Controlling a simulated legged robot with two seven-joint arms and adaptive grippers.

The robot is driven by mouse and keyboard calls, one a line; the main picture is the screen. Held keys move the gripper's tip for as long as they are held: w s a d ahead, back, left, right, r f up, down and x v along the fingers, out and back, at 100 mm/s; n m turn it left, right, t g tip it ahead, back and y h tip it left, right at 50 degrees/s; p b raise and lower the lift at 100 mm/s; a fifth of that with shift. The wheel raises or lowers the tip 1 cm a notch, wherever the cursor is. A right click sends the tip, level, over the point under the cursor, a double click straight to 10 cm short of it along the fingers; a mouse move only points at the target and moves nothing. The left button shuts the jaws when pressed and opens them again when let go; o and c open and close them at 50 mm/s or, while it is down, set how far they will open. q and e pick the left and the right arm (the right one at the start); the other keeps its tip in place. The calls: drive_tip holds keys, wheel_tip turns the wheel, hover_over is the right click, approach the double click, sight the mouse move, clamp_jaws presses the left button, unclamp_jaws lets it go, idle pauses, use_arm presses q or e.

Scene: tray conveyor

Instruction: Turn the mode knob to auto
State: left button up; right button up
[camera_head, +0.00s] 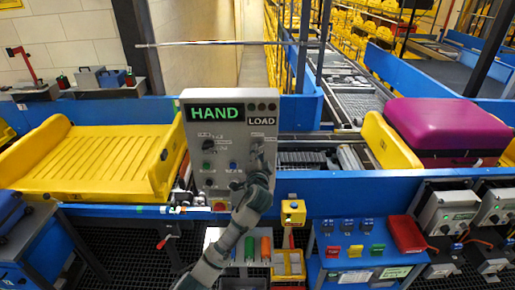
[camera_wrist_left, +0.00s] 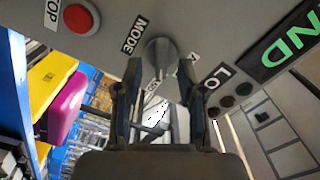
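The grey control panel (camera_head: 228,165) stands in the middle of the head view, with a green display reading HAND (camera_head: 214,112). The dark mode knob (camera_wrist_left: 160,54) shows in the left wrist view beside the label MODE; its pointer direction is hard to tell. In the head view my left gripper (camera_head: 258,160) covers the panel's right side and hides what lies behind it. In the left wrist view my left gripper (camera_wrist_left: 165,85) is open, one finger to each side just below the knob. Whether they touch it is unclear. My right gripper is not in view.
A red STOP button (camera_wrist_left: 80,18) sits near the MODE label. Another knob (camera_head: 208,146) and coloured buttons are on the panel's left. A yellow tray (camera_head: 85,160) lies left, a purple suitcase (camera_head: 445,125) right.

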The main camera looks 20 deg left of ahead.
use_arm(q)
drive_tip(key=shift+x, duration=1.2)
drive_tip(key=shift+d, duration=0.1)
clamp_jaws()
